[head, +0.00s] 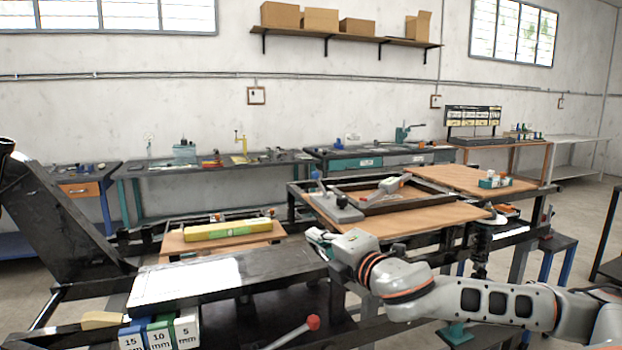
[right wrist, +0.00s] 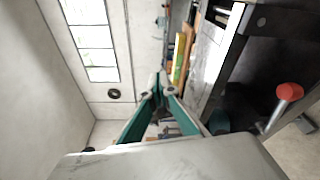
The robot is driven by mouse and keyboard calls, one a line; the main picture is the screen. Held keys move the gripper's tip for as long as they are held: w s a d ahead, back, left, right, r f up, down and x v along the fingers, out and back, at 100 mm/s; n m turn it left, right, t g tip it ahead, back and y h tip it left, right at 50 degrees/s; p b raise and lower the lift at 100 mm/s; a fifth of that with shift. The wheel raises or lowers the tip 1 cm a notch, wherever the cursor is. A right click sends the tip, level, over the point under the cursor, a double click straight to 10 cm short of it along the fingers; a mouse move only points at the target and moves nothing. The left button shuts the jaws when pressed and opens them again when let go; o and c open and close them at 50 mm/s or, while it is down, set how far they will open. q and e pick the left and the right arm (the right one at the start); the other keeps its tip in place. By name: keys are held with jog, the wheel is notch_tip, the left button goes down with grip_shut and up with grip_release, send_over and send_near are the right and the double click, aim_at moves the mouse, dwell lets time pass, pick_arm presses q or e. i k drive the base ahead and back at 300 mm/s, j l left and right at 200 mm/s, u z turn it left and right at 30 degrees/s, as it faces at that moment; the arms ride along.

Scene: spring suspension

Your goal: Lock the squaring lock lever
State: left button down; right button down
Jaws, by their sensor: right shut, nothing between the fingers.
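A grey lever with a red knob (head: 313,322) rises at the bottom of the head view, below the dark bench top. The same red-knobbed lever (right wrist: 288,93) shows at the right of the right wrist view. I cannot tell from the frames whether it is the squaring lock lever or whether it is locked. My right gripper (head: 319,237) is beyond and above the red knob, at the right end of the bench top, apart from the lever. In the right wrist view its green fingers (right wrist: 160,88) meet at the tips, empty. My left gripper is not in view.
The dark bench top (head: 265,268) carries a pale plate (head: 190,282). Blocks marked 15, 10 and 5 mm (head: 160,334) stand at front left. A yellow-green bar (head: 228,229) lies behind on a wooden board. A wooden worktable (head: 410,219) with a clamp frame stands behind my right arm.

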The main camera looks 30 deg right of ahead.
aim_at(315, 174)
jog(key=i+l, duration=0.9)
